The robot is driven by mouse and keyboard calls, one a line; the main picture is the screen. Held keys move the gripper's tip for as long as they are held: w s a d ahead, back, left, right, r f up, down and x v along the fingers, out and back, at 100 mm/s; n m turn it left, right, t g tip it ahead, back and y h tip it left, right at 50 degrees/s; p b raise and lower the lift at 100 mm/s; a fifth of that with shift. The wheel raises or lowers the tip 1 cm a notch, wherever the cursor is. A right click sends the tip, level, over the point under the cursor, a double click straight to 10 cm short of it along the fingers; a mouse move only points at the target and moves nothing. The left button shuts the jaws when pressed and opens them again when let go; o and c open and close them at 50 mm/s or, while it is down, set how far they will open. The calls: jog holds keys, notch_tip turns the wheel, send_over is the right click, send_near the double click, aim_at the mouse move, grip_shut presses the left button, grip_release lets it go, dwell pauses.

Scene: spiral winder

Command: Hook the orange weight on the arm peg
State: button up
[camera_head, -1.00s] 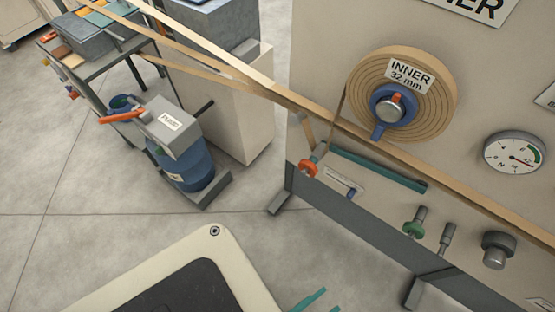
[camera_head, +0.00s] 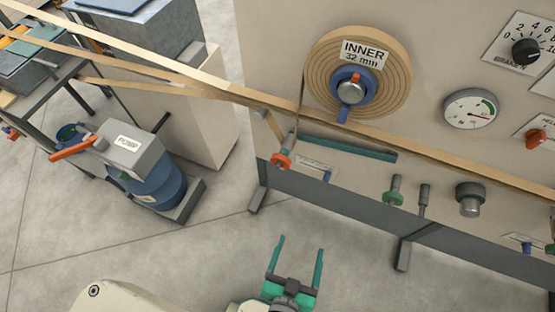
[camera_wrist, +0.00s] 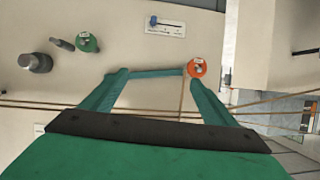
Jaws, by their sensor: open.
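The orange weight (camera_head: 282,160) is a small disc with a pale label, on the end of a short grey peg at the lower left of the machine panel, below the tan strip. In the wrist view the orange weight (camera_wrist: 197,67) shows just beyond the right fingertip, apart from the jaws as far as I can tell. My gripper (camera_head: 301,244) has teal fingers, open and empty, in front of and below the panel. I cannot tell which fitting is the arm peg.
A teal bar (camera_head: 350,148) runs under the tan roll (camera_head: 400,75). A blue pump (camera_head: 150,180) stands left. Floor before the panel is clear.

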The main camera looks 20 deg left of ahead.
jog(key=w+a+f+g, duration=0.25)
jog(key=w+f, duration=0.25)
jog(key=w, duration=0.5)
jog(key=g+y, duration=0.1)
jog(key=g, duration=0.5)
send_near(280, 162)
jog(key=shift+m, duration=0.4)
jog(key=x, duration=1.1)
jog(key=shift+s+d+f, duration=0.1)
jog(key=shift+f, duration=0.05)
jog(key=c, duration=1.7)
